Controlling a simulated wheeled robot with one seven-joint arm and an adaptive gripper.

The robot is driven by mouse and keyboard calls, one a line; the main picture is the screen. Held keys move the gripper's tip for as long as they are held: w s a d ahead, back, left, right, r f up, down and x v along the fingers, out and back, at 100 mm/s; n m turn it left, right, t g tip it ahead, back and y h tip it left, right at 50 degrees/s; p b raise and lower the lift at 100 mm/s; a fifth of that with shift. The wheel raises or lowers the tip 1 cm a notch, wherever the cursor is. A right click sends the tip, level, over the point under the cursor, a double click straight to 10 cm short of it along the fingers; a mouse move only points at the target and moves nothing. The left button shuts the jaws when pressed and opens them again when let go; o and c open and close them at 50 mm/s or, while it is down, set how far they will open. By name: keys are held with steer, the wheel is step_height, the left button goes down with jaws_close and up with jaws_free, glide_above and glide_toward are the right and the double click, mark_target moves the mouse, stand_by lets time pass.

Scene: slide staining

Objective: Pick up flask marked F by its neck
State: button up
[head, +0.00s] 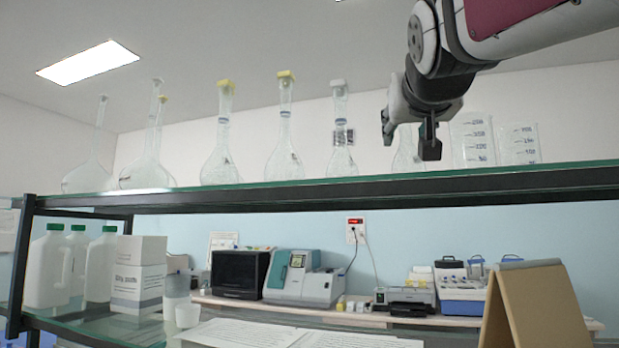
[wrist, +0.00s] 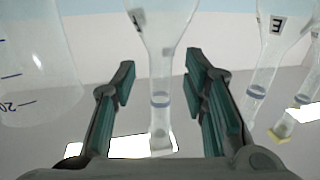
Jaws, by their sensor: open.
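A clear glass flask (wrist: 160,60) shows upside down between my fingers in the wrist view, with a blue ring on its neck and a pale stopper. A flask marked E (wrist: 268,60) is to the right.
Several other flasks stand left along the shelf (head: 290,199), the nearest with a clear stopper (head: 341,135). Graduated beakers (head: 472,140) stand close on the right; one also shows in the wrist view (wrist: 40,65). A brown board (head: 535,308) stands below the shelf.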

steer(key=shift+w+d, duration=0.1)
steer(key=shift+w, duration=0.55)
jaws_close()
steer(key=shift+r, duration=0.15)
